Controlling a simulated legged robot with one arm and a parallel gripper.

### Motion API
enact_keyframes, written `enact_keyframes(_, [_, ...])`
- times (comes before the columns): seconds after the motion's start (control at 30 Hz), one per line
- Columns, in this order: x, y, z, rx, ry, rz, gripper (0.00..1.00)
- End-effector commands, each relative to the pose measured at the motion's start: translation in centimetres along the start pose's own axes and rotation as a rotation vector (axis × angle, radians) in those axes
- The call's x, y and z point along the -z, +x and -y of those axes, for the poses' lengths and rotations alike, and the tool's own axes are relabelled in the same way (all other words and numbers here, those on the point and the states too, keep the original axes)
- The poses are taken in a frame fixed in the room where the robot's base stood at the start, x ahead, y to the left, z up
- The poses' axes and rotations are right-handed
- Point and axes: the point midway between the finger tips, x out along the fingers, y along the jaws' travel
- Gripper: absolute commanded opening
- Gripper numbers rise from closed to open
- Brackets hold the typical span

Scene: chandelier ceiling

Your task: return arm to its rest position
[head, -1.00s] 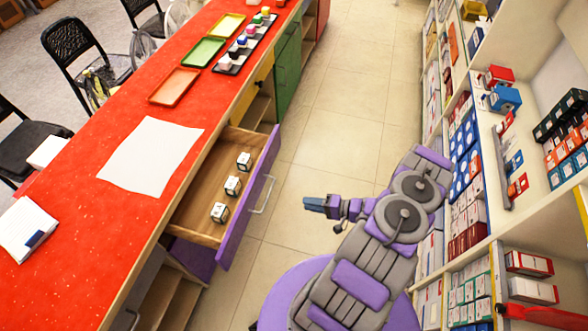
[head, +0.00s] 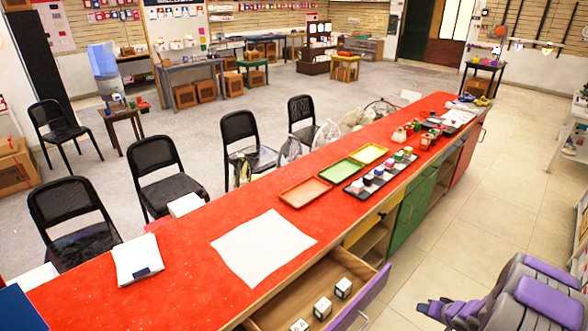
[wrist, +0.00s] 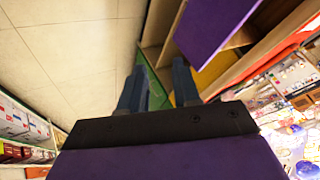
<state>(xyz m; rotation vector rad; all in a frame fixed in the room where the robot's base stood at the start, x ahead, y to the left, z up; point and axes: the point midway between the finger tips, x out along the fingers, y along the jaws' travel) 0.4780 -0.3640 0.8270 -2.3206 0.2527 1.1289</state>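My arm is folded at the lower right of the head view, over the aisle floor. My gripper (head: 424,308) shows small at its left end, to the right of the open drawer and apart from it. In the wrist view my gripper (wrist: 158,85) has its two dark blue fingers spread, with nothing between them. The purple drawer front (wrist: 212,30) shows beyond the fingers in the wrist view.
The open drawer (head: 365,298) juts into the aisle with several white lettered cubes inside. The long red counter (head: 180,255) holds paper, trays and paint pots. Tiled floor (head: 440,250) is clear. Shelves (wrist: 22,125) stand opposite.

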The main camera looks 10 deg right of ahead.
Motion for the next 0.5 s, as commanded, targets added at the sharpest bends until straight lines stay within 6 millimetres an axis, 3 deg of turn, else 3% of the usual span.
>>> enact_keyframes(0.03, [1.7,-0.9,0.9,-0.046,-0.040,-0.010,0.32])
enact_keyframes(0.2, [5.1,-4.2,2.9,-0.213,-0.136,-0.012,0.32])
enact_keyframes(0.33, [6.8,-7.3,5.1,-0.325,-0.193,-0.003,0.32])
enact_keyframes(0.5, [7.6,-11.7,8.5,-0.445,-0.244,0.029,0.32])
